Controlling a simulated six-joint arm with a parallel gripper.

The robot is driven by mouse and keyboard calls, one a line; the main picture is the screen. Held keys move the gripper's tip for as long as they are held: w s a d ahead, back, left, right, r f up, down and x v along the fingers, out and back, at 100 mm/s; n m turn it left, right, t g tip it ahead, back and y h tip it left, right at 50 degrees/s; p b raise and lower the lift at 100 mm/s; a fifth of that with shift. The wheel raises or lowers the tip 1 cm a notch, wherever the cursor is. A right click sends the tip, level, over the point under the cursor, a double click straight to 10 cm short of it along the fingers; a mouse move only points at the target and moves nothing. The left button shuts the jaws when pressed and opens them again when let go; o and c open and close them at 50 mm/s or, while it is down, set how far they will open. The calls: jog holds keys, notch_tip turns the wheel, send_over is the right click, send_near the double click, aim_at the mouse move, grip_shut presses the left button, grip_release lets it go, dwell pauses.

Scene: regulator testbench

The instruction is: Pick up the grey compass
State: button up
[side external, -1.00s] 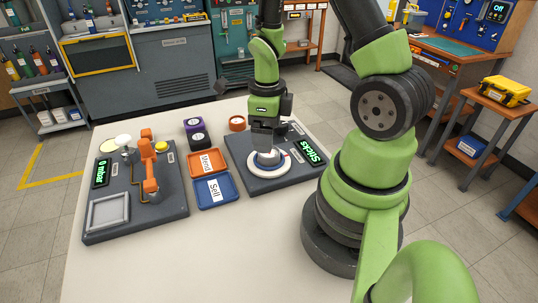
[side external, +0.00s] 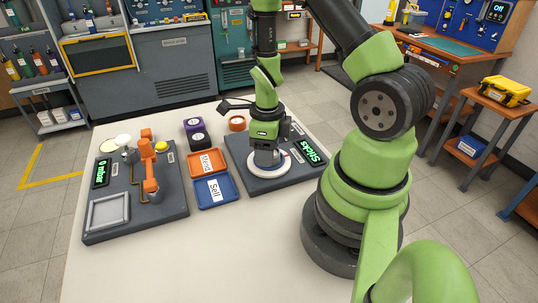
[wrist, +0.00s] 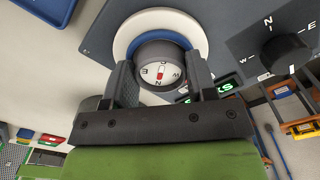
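The grey compass (wrist: 160,72), round with a white lettered dial and a red mark, sits in the middle of a white and blue ring (wrist: 128,42) on a dark grey panel. My gripper (wrist: 161,76) has one finger on each side of it. The fingers look close against its sides, but I cannot tell whether they touch or press on it. In the side view my gripper (side external: 267,152) points down over the white ring (side external: 282,167) and hides most of the compass.
The dark panel (side external: 252,180) carries a green lit "Sticks" display (side external: 308,151) and, in the wrist view, a black knob (wrist: 285,54). Blue (side external: 215,203) and orange (side external: 193,169) trays lie to the left. Farther left is a panel with an orange fixture (side external: 150,180). The front tabletop is clear.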

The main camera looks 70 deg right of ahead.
jog(key=c, duration=0.3)
jog(key=shift+r, duration=0.2)
notch_tip(320, 180, up, 20)
jog(key=shift+f, duration=0.15)
dwell(0.9)
